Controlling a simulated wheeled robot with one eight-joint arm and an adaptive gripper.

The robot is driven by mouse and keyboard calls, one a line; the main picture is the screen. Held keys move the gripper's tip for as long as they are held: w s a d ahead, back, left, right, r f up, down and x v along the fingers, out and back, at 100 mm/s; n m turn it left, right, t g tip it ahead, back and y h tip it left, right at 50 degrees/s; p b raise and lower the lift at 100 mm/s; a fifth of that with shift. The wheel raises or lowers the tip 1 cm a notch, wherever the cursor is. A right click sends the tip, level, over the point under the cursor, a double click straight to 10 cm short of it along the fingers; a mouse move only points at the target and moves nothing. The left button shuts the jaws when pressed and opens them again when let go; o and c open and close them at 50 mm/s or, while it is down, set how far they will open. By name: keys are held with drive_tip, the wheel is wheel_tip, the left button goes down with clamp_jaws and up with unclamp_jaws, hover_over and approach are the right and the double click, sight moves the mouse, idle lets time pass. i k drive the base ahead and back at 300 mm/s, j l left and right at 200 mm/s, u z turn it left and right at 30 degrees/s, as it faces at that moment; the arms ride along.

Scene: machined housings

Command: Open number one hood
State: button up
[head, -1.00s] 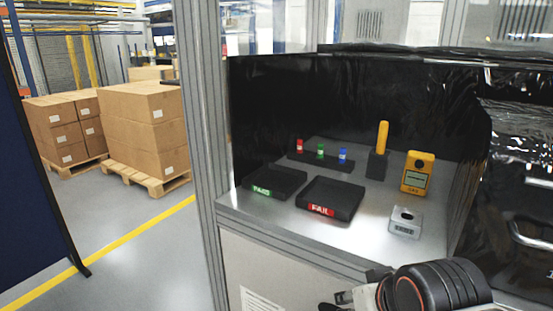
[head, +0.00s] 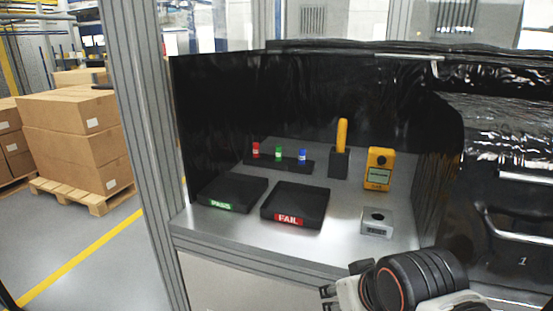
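The number one hood (head: 500,190) is at the right in the head view, a glossy black cover with a white "1" low on its front. A silver bar handle (head: 515,238) crosses its front above the number. The hood looks shut, and its right side is cut off by the picture edge. My gripper (head: 328,299) is at the bottom edge, left of the hood and apart from the handle. Its fingers look parted with nothing between them, though the frame cuts off part of it.
Left of the hood is an open bay with a PASS tray (head: 232,194), a FAIL tray (head: 295,207), a yellow gauge (head: 379,169) and a grey metal block (head: 377,222). A metal post (head: 140,150) stands at the bay's left. Boxes (head: 75,140) on pallets stand beyond clear floor.

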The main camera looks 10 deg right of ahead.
sight(482, 190)
drive_tip(key=k+z, duration=0.1)
drive_tip(key=z, duration=1.4)
